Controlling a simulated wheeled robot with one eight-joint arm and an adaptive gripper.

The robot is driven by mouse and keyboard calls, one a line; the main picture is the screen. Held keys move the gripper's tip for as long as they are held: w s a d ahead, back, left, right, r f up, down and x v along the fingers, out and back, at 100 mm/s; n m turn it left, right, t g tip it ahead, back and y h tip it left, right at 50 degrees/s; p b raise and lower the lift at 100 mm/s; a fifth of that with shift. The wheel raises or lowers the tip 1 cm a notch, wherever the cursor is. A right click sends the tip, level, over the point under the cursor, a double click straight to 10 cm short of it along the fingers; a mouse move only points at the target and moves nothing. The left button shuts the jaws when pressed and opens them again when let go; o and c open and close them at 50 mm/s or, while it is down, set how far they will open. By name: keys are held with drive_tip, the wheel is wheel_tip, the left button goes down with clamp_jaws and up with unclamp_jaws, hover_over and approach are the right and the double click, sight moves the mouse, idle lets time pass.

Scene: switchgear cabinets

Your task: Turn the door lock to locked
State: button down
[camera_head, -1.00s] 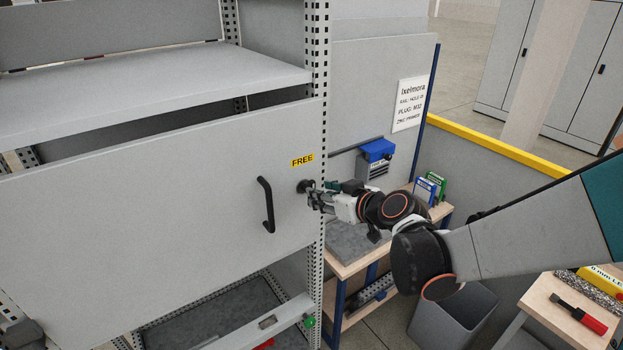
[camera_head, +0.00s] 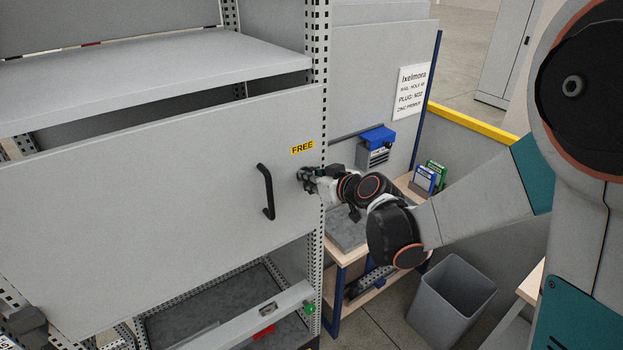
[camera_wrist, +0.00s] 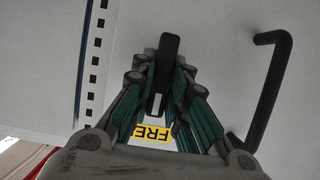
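The grey cabinet door (camera_head: 130,215) is in the head view, with a yellow FREE label (camera_head: 302,148) near its right edge. The label shows partly in the wrist view (camera_wrist: 152,133). The door lock's dark knob (camera_wrist: 166,62) is a long bar, close to upright in the wrist view; in the head view it is mostly hidden by my gripper (camera_head: 307,180). In the wrist view my gripper's fingers (camera_wrist: 165,72) lie on both sides of the knob, drawn in and apparently touching it.
A black door handle (camera_head: 267,192) stands left of the lock; it also shows in the wrist view (camera_wrist: 262,90). The perforated cabinet post (camera_head: 317,90) is just right of the lock. A workbench (camera_head: 345,252) and grey bin (camera_head: 450,300) stand to the right.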

idle(0.4)
drive_tip(key=m+y+b, duration=0.1)
drive_tip(key=m+g+b, duration=0.1)
drive_tip(key=b, duration=0.1)
drive_tip(key=shift+w+d+f+m+y, duration=0.1)
drive_tip(key=shift+d+f+m+y, duration=0.1)
drive_tip(key=shift+m+y, duration=0.2)
drive_tip(key=m+y+b, duration=0.2)
drive_tip(key=m+b, duration=0.1)
drive_tip(key=shift+w+d+f+g, duration=0.1)
drive_tip(key=shift+g, duration=0.2)
drive_tip(key=m+y+b, duration=0.2)
drive_tip(key=m+b, duration=0.2)
drive_tip(key=shift+f, duration=0.15)
drive_tip(key=shift+m+y+b, duration=0.9)
drive_tip(key=shift+m+b, duration=0.4)
drive_tip(key=shift+m, duration=0.5)
drive_tip(key=c, duration=1.6)
unclamp_jaws()
drive_tip(key=shift+o, duration=0.2)
